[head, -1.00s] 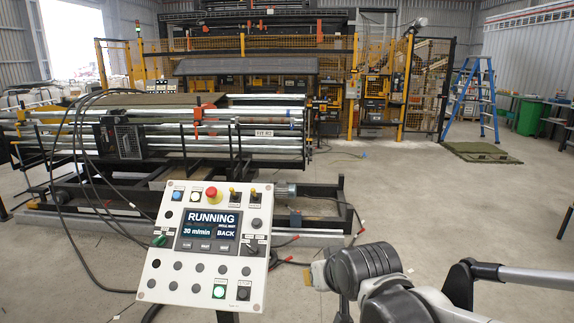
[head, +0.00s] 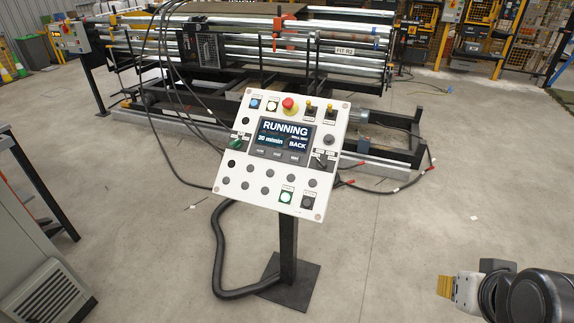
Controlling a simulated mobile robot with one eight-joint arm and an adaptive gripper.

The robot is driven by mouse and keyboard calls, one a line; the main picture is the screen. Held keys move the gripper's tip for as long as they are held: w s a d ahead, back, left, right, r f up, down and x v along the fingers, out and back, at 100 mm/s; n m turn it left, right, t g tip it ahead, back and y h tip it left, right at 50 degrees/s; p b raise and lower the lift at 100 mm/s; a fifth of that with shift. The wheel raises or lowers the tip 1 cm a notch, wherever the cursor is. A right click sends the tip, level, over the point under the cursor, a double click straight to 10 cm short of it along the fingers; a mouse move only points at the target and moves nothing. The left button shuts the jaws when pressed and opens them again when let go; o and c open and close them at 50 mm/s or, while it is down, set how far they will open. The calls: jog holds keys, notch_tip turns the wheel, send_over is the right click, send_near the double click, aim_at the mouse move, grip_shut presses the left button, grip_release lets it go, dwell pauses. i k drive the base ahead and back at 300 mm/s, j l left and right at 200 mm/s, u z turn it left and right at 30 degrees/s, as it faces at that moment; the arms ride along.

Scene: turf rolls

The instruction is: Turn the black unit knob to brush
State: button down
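The white control panel (head: 312,207) stands tilted on a dark post in the head view. A black selector knob (head: 321,160) is at its right side, beside the screen; its labels are too small to read. A green selector knob (head: 236,144) is at the left side. The screen (head: 283,138) reads RUNNING, 30 m/min and BACK. My gripper (head: 446,287) is at the lower right, well apart from the panel, with a yellowish tip showing. Its fingers are not clear enough to tell open from shut.
A roller machine (head: 330,38) with a low dark frame stands behind the panel. A thick black hose (head: 218,250) curves down to the post's base plate (head: 290,285). A grey cabinet (head: 40,280) is at the lower left. Floor right of the post is clear.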

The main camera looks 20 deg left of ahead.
aim_at(322, 163)
jog(key=i+j+u, duration=0.3)
jog(key=u, duration=0.2)
jog(key=i+j+u, duration=0.25)
jog(key=u, duration=0.25)
jog(key=i, duration=0.05)
